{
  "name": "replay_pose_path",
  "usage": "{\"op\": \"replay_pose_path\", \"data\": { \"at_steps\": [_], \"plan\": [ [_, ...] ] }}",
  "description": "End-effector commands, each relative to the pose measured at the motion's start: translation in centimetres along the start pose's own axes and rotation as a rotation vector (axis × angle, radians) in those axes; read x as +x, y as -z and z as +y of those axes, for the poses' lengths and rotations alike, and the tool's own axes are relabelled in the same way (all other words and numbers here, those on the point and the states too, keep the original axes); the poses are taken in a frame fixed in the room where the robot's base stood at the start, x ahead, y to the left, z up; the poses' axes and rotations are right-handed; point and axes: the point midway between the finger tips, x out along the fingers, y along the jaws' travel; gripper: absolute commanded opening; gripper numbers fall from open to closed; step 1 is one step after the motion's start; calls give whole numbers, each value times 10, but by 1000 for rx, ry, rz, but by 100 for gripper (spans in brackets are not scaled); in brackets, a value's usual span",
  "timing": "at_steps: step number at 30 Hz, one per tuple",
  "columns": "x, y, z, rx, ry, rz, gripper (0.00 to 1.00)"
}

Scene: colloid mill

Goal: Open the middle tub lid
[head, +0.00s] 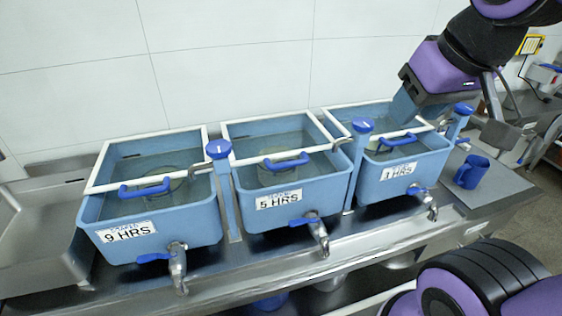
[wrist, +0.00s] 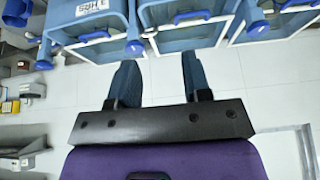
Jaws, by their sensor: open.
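The middle tub (head: 335,187) is blue and labelled "5 HRS". Its clear lid has a white frame (head: 262,117) and a blue handle (head: 287,162) along the front; the lid looks down on the tub. The middle lid's handle also shows near the top of the wrist view (wrist: 192,15). My gripper (head: 402,112) is open and empty, pointing down by the right tub, to the right of the middle handle and apart from it. In the wrist view my gripper's two fingers (wrist: 157,68) are spread with nothing between them.
The left tub (head: 165,228) reads "9 HRS" and the right tub (head: 415,178) "1 HRS". Blue-topped posts (head: 218,149) stand between tubs. Metal taps (head: 319,238) stick out in front. A blue mug (head: 471,172) stands at right on the steel counter (head: 375,232). A tiled wall is behind.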

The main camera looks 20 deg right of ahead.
Motion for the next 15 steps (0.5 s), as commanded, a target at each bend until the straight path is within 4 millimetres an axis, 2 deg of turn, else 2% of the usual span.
{"op": "replay_pose_path", "data": {
  "at_steps": [4,7,15],
  "plan": [
    [6,9,-3,51,16,-19,44],
    [18,23,-9,140,40,-51,44],
    [66,70,-26,486,109,-164,44]
  ]
}}
